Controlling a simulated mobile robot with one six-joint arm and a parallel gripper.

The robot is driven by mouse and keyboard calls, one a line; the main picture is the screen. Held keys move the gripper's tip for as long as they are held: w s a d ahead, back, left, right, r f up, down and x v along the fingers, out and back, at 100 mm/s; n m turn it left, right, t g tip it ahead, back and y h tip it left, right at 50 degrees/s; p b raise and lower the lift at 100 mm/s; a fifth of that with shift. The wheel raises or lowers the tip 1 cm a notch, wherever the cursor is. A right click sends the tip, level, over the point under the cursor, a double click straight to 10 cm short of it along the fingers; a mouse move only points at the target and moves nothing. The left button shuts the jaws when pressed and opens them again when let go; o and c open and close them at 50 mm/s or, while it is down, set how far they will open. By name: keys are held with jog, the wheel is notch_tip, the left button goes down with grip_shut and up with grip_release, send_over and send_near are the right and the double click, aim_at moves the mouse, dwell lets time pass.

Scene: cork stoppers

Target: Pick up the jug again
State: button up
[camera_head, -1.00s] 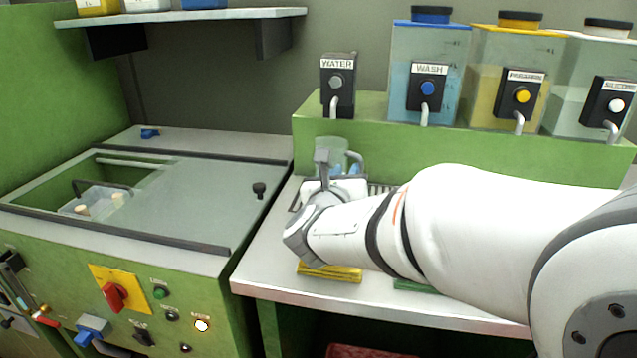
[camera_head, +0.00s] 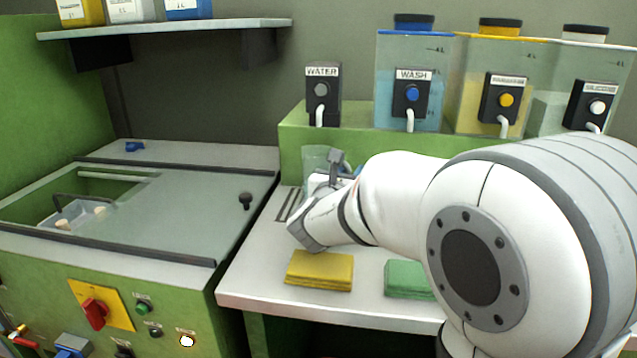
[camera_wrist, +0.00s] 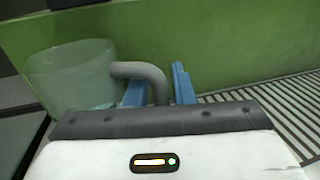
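The clear jug (camera_head: 315,160) stands upright on the grey-white bench below the water tap, partly hidden by my wrist. It shows larger at the left of the wrist view (camera_wrist: 68,75), with its grey curved handle (camera_wrist: 150,73) to the right. My gripper (camera_wrist: 160,82) has two blue fingers, apart, with the handle between them. A gap shows between the handle and the right finger. The left finger lies close to the handle; I cannot tell whether it touches. In the head view my gripper is mostly hidden behind my wrist.
A slotted drain (camera_wrist: 275,105) lies right of the jug. A green ledge (camera_head: 292,130) with taps and tanks stands behind. Yellow (camera_head: 319,270) and green (camera_head: 408,279) pads lie in front. A glass-lidded bath (camera_head: 170,205) with a basket (camera_head: 75,214) is at left.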

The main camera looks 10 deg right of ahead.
grip_shut()
jog(key=shift+r, duration=0.25)
dwell(0.4)
